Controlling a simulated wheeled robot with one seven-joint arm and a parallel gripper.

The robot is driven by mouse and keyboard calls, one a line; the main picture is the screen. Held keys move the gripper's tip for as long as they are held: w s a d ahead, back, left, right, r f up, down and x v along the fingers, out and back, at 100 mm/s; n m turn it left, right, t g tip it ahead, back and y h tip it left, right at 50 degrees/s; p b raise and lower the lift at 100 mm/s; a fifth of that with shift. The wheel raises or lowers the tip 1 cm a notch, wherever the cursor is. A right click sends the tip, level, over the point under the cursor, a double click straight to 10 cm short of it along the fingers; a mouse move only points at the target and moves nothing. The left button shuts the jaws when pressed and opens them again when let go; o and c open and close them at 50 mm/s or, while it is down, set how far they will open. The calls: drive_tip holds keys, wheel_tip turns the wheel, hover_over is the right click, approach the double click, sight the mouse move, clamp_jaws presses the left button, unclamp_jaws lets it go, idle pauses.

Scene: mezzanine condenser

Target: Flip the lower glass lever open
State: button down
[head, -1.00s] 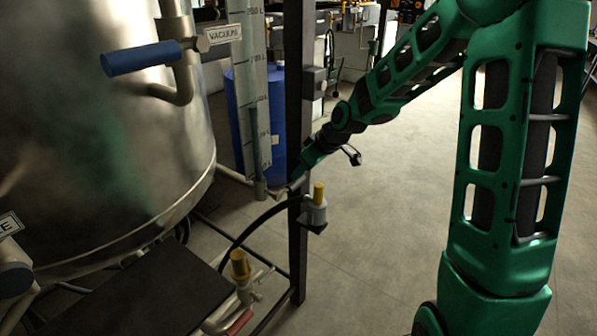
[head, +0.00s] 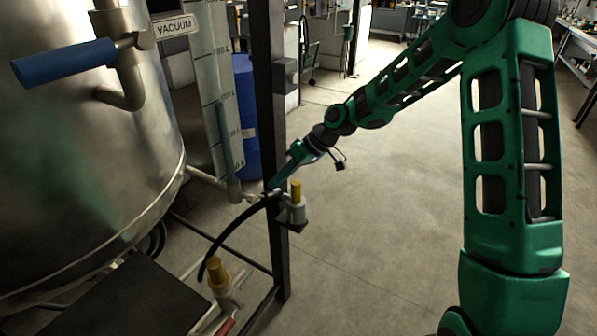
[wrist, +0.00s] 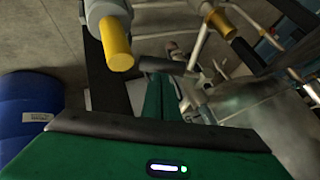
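The sight glass (head: 212,100) is a tall graduated strip beside the steel vessel, with a pipe fitting (head: 236,192) at its lower end. I cannot clearly make out the lower glass lever; the dark post and my gripper are close to that spot. My gripper (head: 276,182) is at the dark post, just right of the lower fitting. In the wrist view, its green fingers (wrist: 166,78) lie side by side with no clear gap and nothing seen between them. A dark grey cylinder (wrist: 166,65) crosses just beyond the fingertips; contact cannot be told.
A dark upright post (head: 268,90) stands by the gripper. A yellow-capped valve (head: 296,192) is just right of it, another (head: 218,272) lower left. A black hose (head: 228,230) arcs between them. The blue vacuum lever (head: 65,63) is upper left. The floor at right is clear.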

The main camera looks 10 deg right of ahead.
drive_tip(key=shift+f+g+y, duration=0.4)
drive_tip(key=shift+f, duration=1.3)
drive_tip(key=w+d+r, duration=0.2)
drive_tip(key=w+r, duration=0.1)
approach(277, 190)
drive_tip(key=w+d, duration=0.1)
drive_tip(key=w+r, duration=0.1)
drive_tip(key=w+d, duration=0.1)
drive_tip(key=shift+w+d+r, duration=0.3)
drive_tip(key=shift+d+r, duration=0.05)
